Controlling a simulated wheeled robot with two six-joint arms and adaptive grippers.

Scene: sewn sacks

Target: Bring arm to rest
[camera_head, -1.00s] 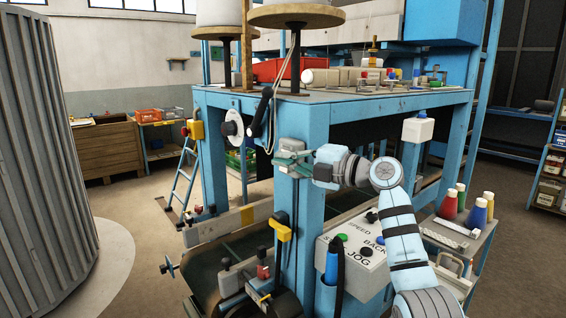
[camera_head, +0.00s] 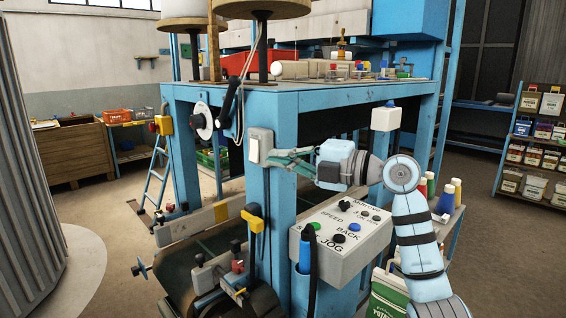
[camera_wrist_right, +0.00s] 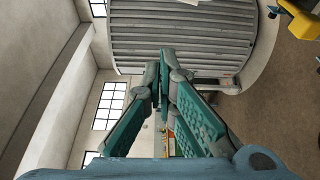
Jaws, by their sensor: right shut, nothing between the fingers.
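My right arm (camera_head: 414,238) reaches up from the lower right of the head view, bent at the elbow. My right gripper (camera_head: 278,161) has green fingers, shut and empty. It points left, in front of the blue machine frame (camera_head: 281,225), beside a pale switch box (camera_head: 258,146) on its post. I cannot tell whether the fingertips touch the box. In the right wrist view the closed fingers (camera_wrist_right: 161,80) point toward a grey ribbed cylinder (camera_wrist_right: 183,42) with nothing between them. My left gripper is not in view.
A control box (camera_head: 335,250) with coloured buttons sits below the right forearm. Bottles (camera_head: 446,200) stand on a side cart at the right. A white hanging box (camera_head: 386,118) is above the elbow. Open floor (camera_head: 478,260) lies at the right.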

